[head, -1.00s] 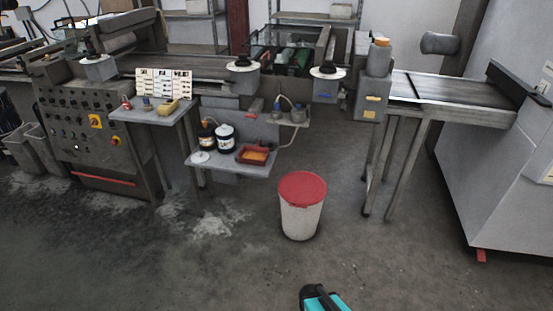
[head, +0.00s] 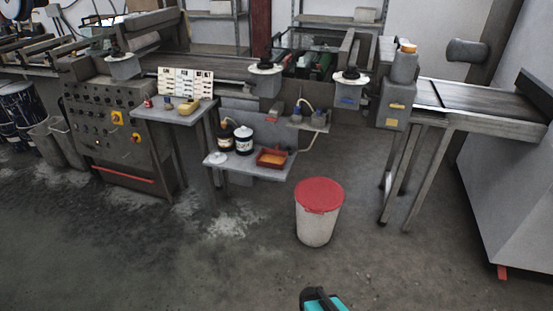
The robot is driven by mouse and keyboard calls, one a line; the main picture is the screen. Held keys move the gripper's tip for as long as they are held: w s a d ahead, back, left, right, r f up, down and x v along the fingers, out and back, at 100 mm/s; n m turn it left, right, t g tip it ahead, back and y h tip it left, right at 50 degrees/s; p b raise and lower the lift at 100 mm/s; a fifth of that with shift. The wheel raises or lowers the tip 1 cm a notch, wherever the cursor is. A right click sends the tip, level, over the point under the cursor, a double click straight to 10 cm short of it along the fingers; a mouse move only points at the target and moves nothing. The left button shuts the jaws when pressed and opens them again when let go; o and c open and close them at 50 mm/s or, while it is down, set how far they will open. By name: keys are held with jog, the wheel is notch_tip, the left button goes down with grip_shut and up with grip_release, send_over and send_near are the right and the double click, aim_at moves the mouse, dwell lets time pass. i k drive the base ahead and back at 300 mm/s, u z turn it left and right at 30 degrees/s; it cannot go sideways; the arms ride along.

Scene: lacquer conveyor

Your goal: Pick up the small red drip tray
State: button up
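The small red drip tray (head: 260,163) sits on the low grey shelf (head: 236,172) of the machine, toward the shelf's right side. It is shallow and rectangular, with something orange-yellow inside. A dark and teal part (head: 322,300) shows at the bottom edge, far in front of the tray. It seems to be part of my arm or gripper; no fingertips can be made out.
A white bucket with a red lid (head: 318,210) stands on the floor, in front and right of the shelf. A grey side table (head: 176,117) is left of the shelf, and a conveyor table (head: 470,104) is at the right. The foreground floor is clear.

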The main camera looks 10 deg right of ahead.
aim_at(274, 159)
jog(key=i, duration=0.85)
jog(key=z, duration=0.7)
jog(key=k, duration=0.2)
jog(key=u, duration=3.1)
